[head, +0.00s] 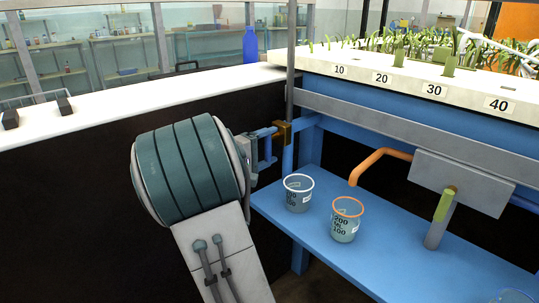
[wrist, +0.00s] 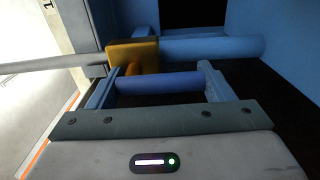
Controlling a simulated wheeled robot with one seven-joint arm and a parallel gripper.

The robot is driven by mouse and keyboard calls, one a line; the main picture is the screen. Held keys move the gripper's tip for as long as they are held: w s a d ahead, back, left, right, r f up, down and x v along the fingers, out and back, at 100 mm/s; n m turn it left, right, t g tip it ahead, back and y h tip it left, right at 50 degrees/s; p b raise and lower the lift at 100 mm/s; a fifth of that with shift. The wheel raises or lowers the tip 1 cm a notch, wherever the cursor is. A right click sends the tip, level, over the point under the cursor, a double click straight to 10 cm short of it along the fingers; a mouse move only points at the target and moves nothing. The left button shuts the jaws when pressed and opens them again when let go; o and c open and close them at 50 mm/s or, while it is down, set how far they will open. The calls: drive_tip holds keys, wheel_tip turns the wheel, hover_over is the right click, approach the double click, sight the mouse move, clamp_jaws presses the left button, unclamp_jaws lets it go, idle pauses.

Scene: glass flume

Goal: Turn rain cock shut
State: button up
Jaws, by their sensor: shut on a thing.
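The rain cock appears to be the brass-coloured block (head: 283,133) on the pipe beside the blue frame post. In the wrist view its brass body (wrist: 134,54) sits between a grey pipe on the left and a blue pipe on the right. A blue lever (wrist: 160,84) lies crosswise just below the brass body. My gripper (head: 266,147) is at the cock, and in the wrist view its fingers (wrist: 160,80) are at the two ends of the lever, shut on it. The lever's join to the body is partly hidden.
Two beakers, one white-rimmed (head: 298,193) and one orange-rimmed (head: 344,220), stand on the blue shelf (head: 400,262) below right. An orange pipe (head: 379,158) and a green-handled grey pipe (head: 437,228) are farther right. A white counter (head: 120,104) with a blue bottle (head: 250,46) lies behind.

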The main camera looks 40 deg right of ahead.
idle(0.3)
drive_tip(key=o, duration=1.4)
drive_tip(key=shift+a, duration=0.15)
drive_tip(key=shift+s+a+p, duration=0.15)
drive_tip(key=shift+a+p, duration=0.4)
drive_tip(key=shift+a, duration=1.7)
drive_tip(key=shift+s+a+p, duration=0.2)
drive_tip(key=shift+a+p, duration=0.4)
drive_tip(key=shift+a, duration=1.7)
drive_tip(key=shift+s+a+p, duration=0.15)
drive_tip(key=shift+a+p, duration=0.4)
drive_tip(key=shift+a, duration=1.7)
